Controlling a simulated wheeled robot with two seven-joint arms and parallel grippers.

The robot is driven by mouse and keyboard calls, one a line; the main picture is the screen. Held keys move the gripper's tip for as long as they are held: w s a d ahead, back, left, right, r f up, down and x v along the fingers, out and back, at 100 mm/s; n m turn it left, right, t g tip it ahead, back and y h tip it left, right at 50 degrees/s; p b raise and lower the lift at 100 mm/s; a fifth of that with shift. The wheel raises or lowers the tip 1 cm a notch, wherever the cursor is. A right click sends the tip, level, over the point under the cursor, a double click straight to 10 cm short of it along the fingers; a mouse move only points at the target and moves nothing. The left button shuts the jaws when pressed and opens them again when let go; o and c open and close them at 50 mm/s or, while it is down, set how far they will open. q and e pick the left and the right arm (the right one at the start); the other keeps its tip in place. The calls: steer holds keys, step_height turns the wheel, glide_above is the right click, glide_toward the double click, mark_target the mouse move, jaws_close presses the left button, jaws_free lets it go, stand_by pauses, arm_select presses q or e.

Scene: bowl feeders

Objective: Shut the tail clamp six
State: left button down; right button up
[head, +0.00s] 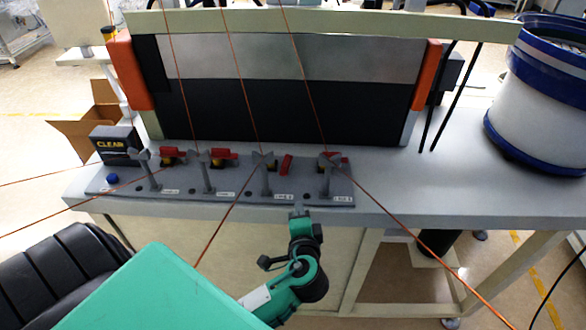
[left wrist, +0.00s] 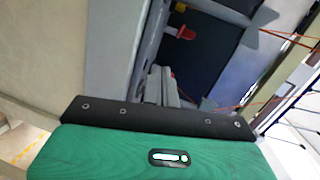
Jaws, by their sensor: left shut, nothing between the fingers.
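A grey clamp strip (head: 235,197) lies along the bench's front edge, with several forked grey posts and red-handled clamps. The clamps have red handles, from the left: first (head: 172,153), second (head: 222,153), third (head: 286,164) and rightmost (head: 336,158). The third handle is tilted differently from the first two. The labels are too small to read, so I cannot tell which clamp is six. My left gripper (head: 298,209) is shut and empty at the strip's front edge, below the two right-hand clamps. In the left wrist view its fingers (left wrist: 162,85) show below a red handle (left wrist: 186,32). My right gripper is out of view.
Thin orange cords (head: 240,80) run through the posts and down past the front edge. A black panel (head: 285,112) stands behind the strip. A white-and-blue bowl feeder (head: 540,95) stands right. Bench between is clear.

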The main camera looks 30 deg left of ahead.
mark_target(286, 162)
arm_select(q)
steer(key=w+r+m+t, duration=0.1)
steer(key=w+d+r+t, duration=0.1)
steer(key=shift+w+d+r+m+y, duration=0.15)
steer(key=shift+d+r+m+y, duration=0.05)
steer(key=shift+r+m+y, duration=0.2)
steer(key=shift+w, duration=0.15)
steer(key=p+x, duration=0.2)
steer(key=x, duration=0.2)
steer(key=p+x, duration=0.2)
steer(key=x, duration=0.3)
steer(key=shift+r, duration=0.25)
steer(key=a+p, duration=0.2)
steer(key=a, duration=0.1)
steer(key=shift+f, duration=0.15)
steer(key=shift+s+a+f+p, duration=0.1)
steer(key=shift+s+a+p, duration=0.3)
steer(key=shift+a, duration=0.25)
